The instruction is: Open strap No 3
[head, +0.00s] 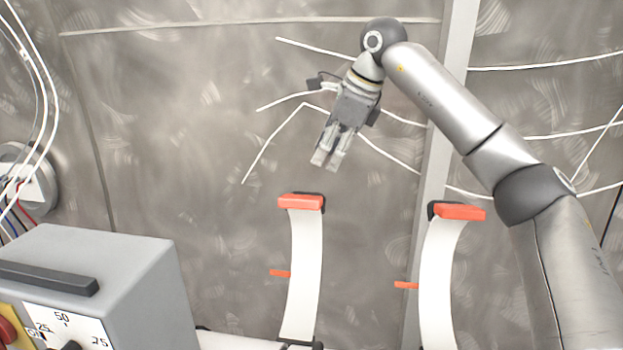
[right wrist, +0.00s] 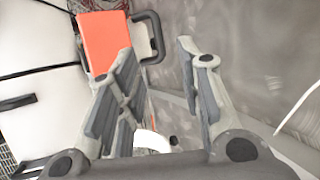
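Two white straps with orange buckles show in the head view: the left strap (head: 305,265) with its buckle (head: 302,202), and the right strap (head: 440,275) with its buckle (head: 460,212). No number is readable on either, so I cannot tell which is No 3. My right gripper (head: 327,162) hangs above and slightly right of the left buckle, fingers pointing down, apart from it. In the right wrist view its fingers (right wrist: 156,50) are spread and empty. An orange buckle (right wrist: 103,42) with a dark loop (right wrist: 152,38) lies beyond the left finger. My left gripper is not in view.
A grey control box (head: 110,275) with a dial stands at lower left. White cables (head: 30,90) hang at the left edge. Thin white wires (head: 390,155) run along the steel wall behind my right arm. A vertical rib (head: 455,60) crosses the wall.

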